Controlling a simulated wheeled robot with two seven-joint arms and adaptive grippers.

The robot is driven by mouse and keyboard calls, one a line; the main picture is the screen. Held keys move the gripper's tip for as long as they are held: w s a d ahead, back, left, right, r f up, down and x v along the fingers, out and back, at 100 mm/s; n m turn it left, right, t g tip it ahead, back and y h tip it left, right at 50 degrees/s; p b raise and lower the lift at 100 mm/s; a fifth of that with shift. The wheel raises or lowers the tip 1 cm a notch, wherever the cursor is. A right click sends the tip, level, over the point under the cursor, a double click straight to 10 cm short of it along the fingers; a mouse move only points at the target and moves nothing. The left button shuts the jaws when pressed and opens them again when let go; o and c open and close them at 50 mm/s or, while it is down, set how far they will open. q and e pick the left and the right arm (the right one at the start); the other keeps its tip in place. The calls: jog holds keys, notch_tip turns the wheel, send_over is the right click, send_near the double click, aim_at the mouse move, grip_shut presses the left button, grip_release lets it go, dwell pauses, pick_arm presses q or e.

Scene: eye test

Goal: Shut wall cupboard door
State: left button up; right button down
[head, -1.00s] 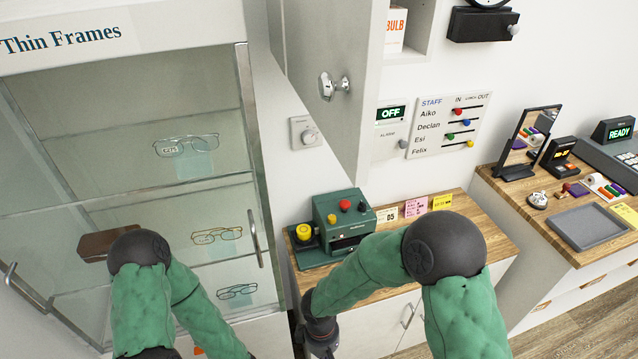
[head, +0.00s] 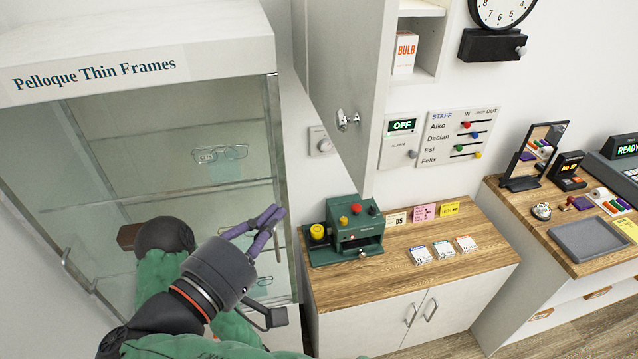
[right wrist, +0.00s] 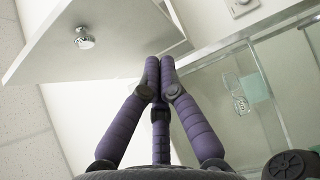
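The wall cupboard door (head: 340,70) is a pale panel with a shiny round knob (head: 346,120) low on its face. It stands open, jutting out from the wall left of the cupboard's open shelves (head: 422,62). In the right wrist view the door (right wrist: 105,45) and its knob (right wrist: 84,38) show at upper left. My right gripper (head: 274,214) has purple fingers that come together at the tips, with nothing between them. In the head view it appears left of and below the knob, in front of the glass display case. The tips also show in the right wrist view (right wrist: 160,62). My left gripper is out of view.
A glass display case (head: 138,60) with spectacles stands at left, close by my right gripper. A green machine (head: 345,232) and small boxes (head: 442,250) sit on the wooden counter (head: 400,275) below the door. A bulb box (head: 405,53) stands in the cupboard.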

jog(key=s+d+p+x, duration=0.1)
jog(key=d+p+x, duration=0.1)
jog(key=x, duration=1)
jog(key=shift+w+d, duration=0.25)
jog(key=shift+d, duration=0.2)
jog(key=shift+d, duration=0.15)
